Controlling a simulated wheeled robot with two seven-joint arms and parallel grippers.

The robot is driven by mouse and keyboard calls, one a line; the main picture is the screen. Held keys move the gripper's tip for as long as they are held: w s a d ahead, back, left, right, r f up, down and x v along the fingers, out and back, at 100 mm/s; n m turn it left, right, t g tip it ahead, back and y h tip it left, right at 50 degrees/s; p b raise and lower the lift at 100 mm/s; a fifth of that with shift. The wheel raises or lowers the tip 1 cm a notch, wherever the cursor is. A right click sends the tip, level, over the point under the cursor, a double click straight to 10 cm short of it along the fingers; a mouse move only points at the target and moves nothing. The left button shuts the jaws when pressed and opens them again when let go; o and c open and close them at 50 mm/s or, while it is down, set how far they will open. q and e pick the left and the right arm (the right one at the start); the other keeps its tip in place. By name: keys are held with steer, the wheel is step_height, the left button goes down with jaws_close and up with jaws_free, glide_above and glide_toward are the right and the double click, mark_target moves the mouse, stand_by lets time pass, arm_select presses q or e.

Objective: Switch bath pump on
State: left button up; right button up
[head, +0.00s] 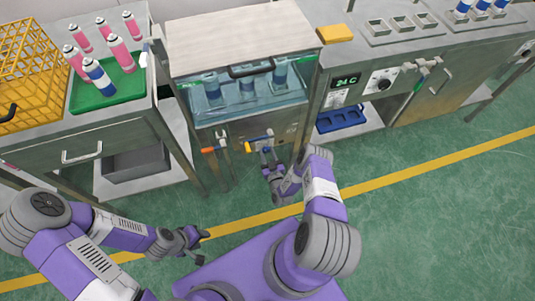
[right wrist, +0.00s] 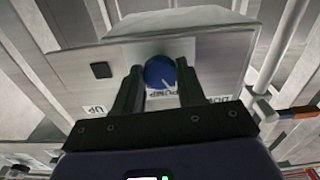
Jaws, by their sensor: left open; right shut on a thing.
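The bath (head: 290,103) is a clear-sided tank of water under a pale lid, with several blue-and-white cans standing in it. On its front panel (right wrist: 215,65), in the right wrist view, is a round blue pump knob (right wrist: 160,74) with a white pointer line. A label reading PUMP shows next to it, partly covered by a finger. My right gripper (head: 268,163) is at the panel under the tank, its two dark fingers shut on the knob from both sides. My left gripper (head: 193,243) is open and empty, low over the floor, away from the bath.
Orange (head: 209,150) and yellow (head: 249,147) valve handles stick out beside my right gripper. A bench with a green tray (head: 108,90) of cans and a yellow crate (head: 30,70) stands left. A cabinet with a 24 C display (head: 345,81) stands right. The floor in front is clear.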

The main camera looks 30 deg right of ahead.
steer(key=shift+m, duration=0.4)
steer(key=m, duration=0.4)
steer(key=shift+s+f+m, duration=0.1)
steer(key=shift+m, duration=0.3)
steer(key=m, duration=0.6)
steer(key=shift+a, duration=0.2)
steer(key=shift+m, duration=0.3)
steer(key=o, duration=1.1)
steer(key=shift+c, duration=0.2)
steer(key=p+v, duration=0.2)
steer(key=v, duration=0.5)
steer(key=shift+s, duration=0.25)
